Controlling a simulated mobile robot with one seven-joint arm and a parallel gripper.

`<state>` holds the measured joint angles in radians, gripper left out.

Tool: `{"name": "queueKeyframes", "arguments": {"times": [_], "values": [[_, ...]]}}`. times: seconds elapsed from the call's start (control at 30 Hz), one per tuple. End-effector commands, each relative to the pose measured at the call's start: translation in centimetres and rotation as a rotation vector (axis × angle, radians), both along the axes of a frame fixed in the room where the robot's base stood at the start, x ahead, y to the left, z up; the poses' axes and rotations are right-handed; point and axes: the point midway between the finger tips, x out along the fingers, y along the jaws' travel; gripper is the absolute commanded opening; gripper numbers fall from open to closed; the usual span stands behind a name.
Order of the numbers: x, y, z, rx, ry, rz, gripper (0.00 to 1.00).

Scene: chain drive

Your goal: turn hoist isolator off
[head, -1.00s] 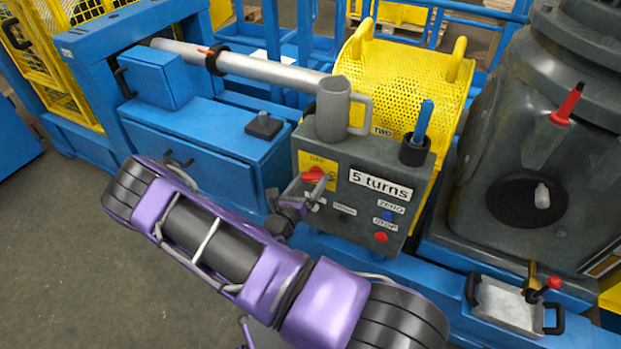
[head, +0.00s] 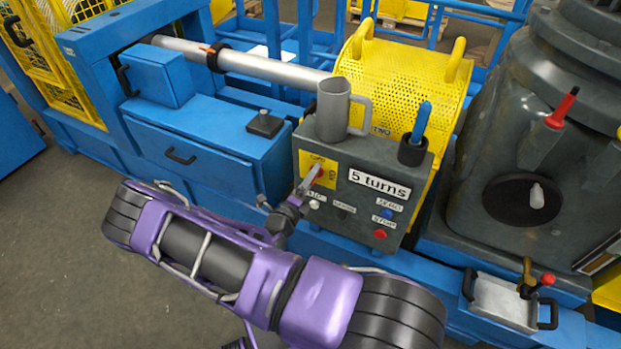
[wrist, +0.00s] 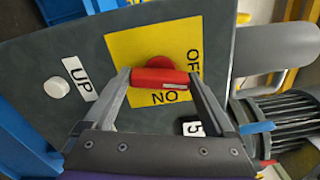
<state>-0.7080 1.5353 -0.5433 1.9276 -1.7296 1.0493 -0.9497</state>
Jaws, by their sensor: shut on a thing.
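The hoist isolator is a red rotary handle (wrist: 158,81) on a yellow plate (wrist: 125,46) in the wrist view. The plate carries OFF at its right edge and ON, upside down, at its bottom. The handle lies level across that picture, its right end near both words. My gripper (wrist: 160,82) is shut on the handle, one finger at each end. In the head view the yellow plate (head: 330,180) is on the front of the grey control box (head: 355,215), and my gripper (head: 312,180) reaches it from the lower left, partly hiding the handle.
The box front also has a white button (head: 314,204), a blue button (head: 387,213), a red button (head: 379,234) and a "5 turns" label (head: 379,184). A grey mug (head: 332,110) and a dark cup with a blue-handled tool (head: 413,150) stand on top. Open floor lies left.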

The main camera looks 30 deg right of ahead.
Motion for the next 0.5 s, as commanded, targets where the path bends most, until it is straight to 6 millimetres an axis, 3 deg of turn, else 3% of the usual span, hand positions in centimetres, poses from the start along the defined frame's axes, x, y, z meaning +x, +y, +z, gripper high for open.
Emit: {"name": "queueKeyframes", "arguments": {"times": [0.5], "values": [[-0.05,0.09,-0.14,-0.159,0.208,0.001,0.34]]}}
